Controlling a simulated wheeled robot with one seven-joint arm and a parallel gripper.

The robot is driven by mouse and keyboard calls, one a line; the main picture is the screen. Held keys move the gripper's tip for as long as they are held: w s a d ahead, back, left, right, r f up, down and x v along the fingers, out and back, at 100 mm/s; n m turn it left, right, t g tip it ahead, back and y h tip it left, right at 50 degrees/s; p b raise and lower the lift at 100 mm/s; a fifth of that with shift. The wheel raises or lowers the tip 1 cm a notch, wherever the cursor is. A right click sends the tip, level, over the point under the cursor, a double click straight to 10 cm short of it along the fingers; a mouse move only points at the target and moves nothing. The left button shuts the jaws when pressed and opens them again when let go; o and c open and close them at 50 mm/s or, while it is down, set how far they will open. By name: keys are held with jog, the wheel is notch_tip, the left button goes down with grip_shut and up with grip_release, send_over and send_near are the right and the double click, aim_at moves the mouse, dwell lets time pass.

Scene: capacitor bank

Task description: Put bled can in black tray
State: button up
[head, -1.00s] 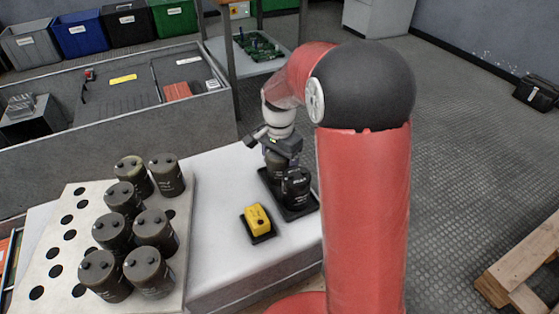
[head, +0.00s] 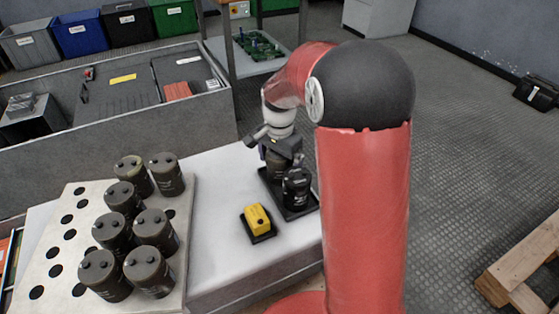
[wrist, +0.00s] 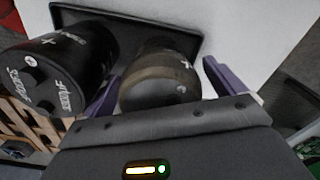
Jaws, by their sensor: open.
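The black tray (head: 301,211) sits at the right end of the white table. A black can (head: 296,190) stands in it toward the front. A brownish can (head: 277,165) is behind that one, partly hidden by my gripper (head: 284,148). In the wrist view, my gripper's purple fingers (wrist: 160,88) are apart, one on each side of the brownish can (wrist: 160,80). That can is over or in the tray (wrist: 205,22); its base contact is hidden. The black can (wrist: 62,65) is close to the left finger.
Several brownish cans (head: 154,228) stand on a white board with holes (head: 62,245) at the left. A yellow device (head: 257,218) rests on a small black pad between board and tray. White table around it is clear. A grey-walled bench (head: 120,150) stands behind.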

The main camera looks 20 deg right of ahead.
notch_tip(320, 180, up, 8)
jog(key=shift+p, duration=0.5)
jog(key=s+r+n+t, duration=0.2)
jog(key=s+n, duration=0.1)
jog(key=s, duration=0.5)
jog(key=s+r+n+t+p, duration=0.1)
jog(key=s+r+n, duration=0.2)
jog(key=s, duration=0.5)
jog(key=s+r+n+t, duration=0.2)
jog(key=s+r+n, duration=0.1)
jog(key=s, duration=0.5)
jog(key=shift+s+n+t, duration=0.2)
jog(key=shift+n+t, duration=0.1)
jog(key=shift+n, duration=0.6)
